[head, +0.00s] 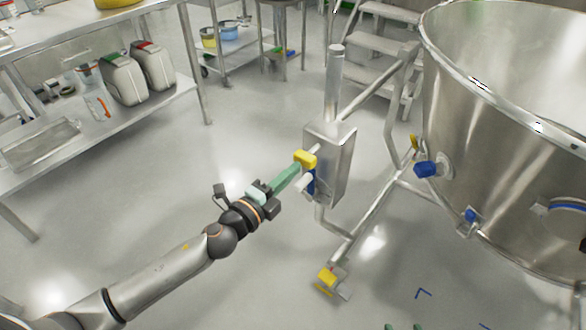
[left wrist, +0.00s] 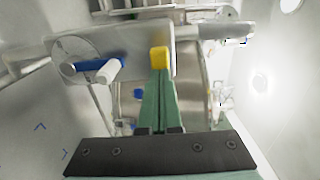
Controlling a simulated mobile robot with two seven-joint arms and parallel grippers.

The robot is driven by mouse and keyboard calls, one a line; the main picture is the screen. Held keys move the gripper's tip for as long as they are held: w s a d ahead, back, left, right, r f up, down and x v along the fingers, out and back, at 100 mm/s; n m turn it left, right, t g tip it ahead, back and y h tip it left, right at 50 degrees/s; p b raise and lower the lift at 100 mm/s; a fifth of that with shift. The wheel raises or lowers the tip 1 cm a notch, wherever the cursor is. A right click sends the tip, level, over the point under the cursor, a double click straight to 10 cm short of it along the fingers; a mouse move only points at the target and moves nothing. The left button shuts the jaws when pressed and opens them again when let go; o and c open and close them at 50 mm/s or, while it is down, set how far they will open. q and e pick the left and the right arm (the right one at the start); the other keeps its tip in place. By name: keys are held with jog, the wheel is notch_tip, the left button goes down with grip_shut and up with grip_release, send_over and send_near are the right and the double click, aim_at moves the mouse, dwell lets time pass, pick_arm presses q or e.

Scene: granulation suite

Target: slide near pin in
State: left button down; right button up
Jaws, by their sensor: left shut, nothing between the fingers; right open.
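The near pin shows as a yellow knob (head: 305,158) on the side of a steel box (head: 338,150) on an upright post. In the left wrist view the yellow knob (left wrist: 159,56) sits at the tips of my fingers. My left gripper (head: 296,169) has its green fingers shut together with nothing between them. The fingertips (left wrist: 160,74) touch or nearly touch the knob; I cannot tell which. The pin's shank is mostly hidden. My right gripper (head: 403,327) shows only two green fingertips, apart, at the bottom edge.
A white handle (head: 304,182) on a blue lever is just below the knob. A large steel bowl (head: 490,150) stands right, on a tubular frame with a yellow-pedalled caster (head: 327,276). A steel bench (head: 170,92) is left. Open floor lies between.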

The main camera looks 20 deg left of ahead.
aim_at(301, 161)
pick_arm(q)
jog(key=shift+w+d, duration=0.15)
jog(key=shift+w, duration=0.3)
jog(key=x, duration=0.2)
jog(key=shift+w+d+r, duration=0.1)
jog(key=shift+w, duration=0.25)
jog(key=shift+w+r, duration=0.1)
jog(key=shift+r, duration=0.05)
pick_arm(e)
jog(key=shift+s+a+f+g, duration=0.1)
jog(key=shift+s+f+g, duration=0.3)
jog(key=shift+s+f, duration=0.3)
jog(key=shift+s, duration=0.1)
